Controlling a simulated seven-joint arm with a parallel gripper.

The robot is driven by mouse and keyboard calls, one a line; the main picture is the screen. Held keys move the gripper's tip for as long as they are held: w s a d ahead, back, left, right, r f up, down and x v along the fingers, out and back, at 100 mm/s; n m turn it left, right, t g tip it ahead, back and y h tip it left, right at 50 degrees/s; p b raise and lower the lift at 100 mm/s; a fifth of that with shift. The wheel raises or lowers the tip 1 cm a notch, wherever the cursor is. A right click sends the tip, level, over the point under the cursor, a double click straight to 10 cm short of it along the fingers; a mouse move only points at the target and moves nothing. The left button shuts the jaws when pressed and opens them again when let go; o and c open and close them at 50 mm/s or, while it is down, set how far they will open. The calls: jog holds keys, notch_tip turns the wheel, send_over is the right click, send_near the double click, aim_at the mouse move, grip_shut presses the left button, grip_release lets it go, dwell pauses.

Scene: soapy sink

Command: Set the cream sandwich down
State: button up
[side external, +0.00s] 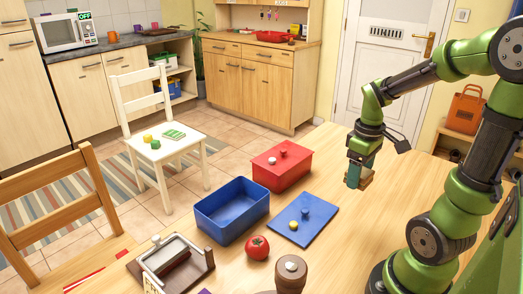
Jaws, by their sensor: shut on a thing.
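My gripper (358,170) points down above the right part of the wooden table (330,265). It is shut on a small tan-brown thing (367,180), which I take to be the cream sandwich. The fingers hide much of it, and its details are too small to make out. I cannot tell from this one view whether its underside touches the table.
A red lidded box (282,165), an open blue box (232,217) and a blue lid (302,227) lie left of my gripper. A tomato (257,247), a brown-and-grey tray (172,266) and a round wooden object (291,272) are nearer the front. Tabletop around my gripper looks clear.

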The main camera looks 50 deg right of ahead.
jog(key=shift+w+r, duration=0.25)
jog(key=shift+r, duration=0.85)
jog(key=w+a+r+n, duration=0.1)
jog(key=w+a+n, duration=0.2)
jog(key=w+n, duration=0.7)
jog(key=n, duration=0.9)
send_over(245, 209)
notch_tip(245, 209, down, 12)
jog(key=shift+s+r, duration=0.1)
jog(key=shift+r, duration=0.05)
jog(key=shift+f, duration=2.35)
jog(key=o, duration=0.7)
jog(key=shift+f, duration=0.15)
jog(key=shift+c, duration=0.2)
jog(key=shift+o, duration=0.6)
